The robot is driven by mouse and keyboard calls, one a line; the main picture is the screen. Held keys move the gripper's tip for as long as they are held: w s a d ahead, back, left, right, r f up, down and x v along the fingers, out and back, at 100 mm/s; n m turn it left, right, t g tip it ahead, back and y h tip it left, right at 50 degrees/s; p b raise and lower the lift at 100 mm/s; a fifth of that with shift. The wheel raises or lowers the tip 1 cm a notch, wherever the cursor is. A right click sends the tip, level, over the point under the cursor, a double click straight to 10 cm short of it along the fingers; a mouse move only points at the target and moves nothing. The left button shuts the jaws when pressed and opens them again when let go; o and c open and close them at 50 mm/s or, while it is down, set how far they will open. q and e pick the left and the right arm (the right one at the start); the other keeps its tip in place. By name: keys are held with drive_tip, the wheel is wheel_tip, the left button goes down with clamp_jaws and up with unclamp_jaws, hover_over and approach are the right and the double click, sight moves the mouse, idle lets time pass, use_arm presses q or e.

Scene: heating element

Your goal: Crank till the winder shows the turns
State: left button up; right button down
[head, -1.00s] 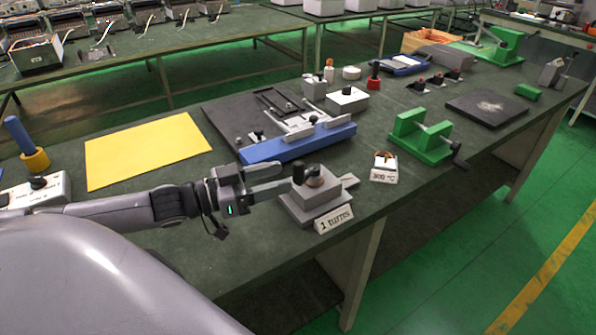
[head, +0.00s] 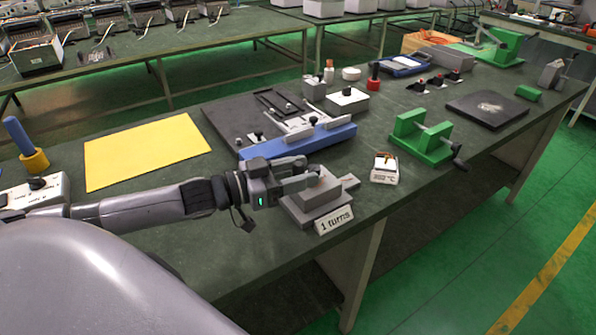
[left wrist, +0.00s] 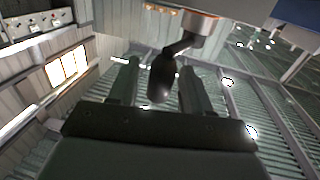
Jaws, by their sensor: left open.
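The winder (head: 312,209) is a stepped grey block near the table's front edge. A white sign (head: 334,219) on its front reads "1 turns". My left gripper (head: 308,174) reaches in from the left over the winder and hides much of its top. In the left wrist view, a dark crank knob (left wrist: 161,80) on a bent arm stands between the two fingers of my left gripper (left wrist: 160,85). The fingers are open, with gaps showing on both sides of the knob. My right gripper is not in view.
A blue bar and fixture (head: 297,142) lie behind the winder. A small white block (head: 384,174) marked with a number and a green cranked stand (head: 423,143) are to its right. A yellow sheet (head: 146,150) lies flat at left.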

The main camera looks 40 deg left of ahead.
use_arm(q)
drive_tip(key=shift+c, duration=0.3)
clamp_jaws()
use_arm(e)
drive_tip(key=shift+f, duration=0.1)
